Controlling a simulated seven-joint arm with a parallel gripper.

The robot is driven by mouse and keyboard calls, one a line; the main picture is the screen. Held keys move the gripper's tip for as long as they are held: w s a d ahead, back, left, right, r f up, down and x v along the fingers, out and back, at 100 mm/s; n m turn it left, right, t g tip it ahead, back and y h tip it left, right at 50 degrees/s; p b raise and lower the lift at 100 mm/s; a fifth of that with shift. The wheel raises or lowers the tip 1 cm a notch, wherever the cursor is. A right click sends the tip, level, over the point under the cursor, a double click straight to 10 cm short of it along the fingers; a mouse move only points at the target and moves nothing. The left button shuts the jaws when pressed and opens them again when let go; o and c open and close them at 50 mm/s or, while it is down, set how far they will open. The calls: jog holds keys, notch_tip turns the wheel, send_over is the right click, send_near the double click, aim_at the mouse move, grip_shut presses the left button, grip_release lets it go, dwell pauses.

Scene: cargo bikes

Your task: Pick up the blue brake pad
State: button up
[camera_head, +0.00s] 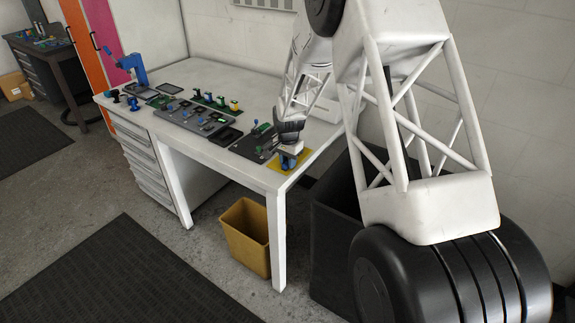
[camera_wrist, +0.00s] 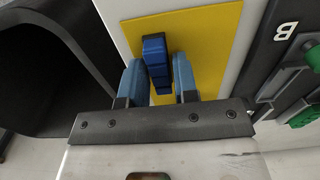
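The blue brake pad (camera_wrist: 156,60) is a small dark blue block over the yellow mat (camera_wrist: 205,35) in the wrist view. My gripper (camera_wrist: 158,66) has its two lighter blue fingers on either side of the pad, very close to it. Whether the fingers touch or squeeze the pad cannot be made out. In the head view my gripper (camera_head: 286,160) points down over the yellow mat (camera_head: 276,172) at the table's right front corner. The pad cannot be told apart from the blue fingers there.
The white table (camera_head: 250,172) holds a grey tray (camera_head: 197,118) of small parts and a dark board (camera_head: 250,146) with green parts left of my gripper. A blue tool (camera_head: 136,68) stands at its far left. A yellow bin (camera_head: 246,236) and black bin (camera_head: 335,225) stand below.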

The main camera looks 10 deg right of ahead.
grip_shut()
jog(key=shift+r, duration=0.15)
jog(key=shift+r, duration=3.35)
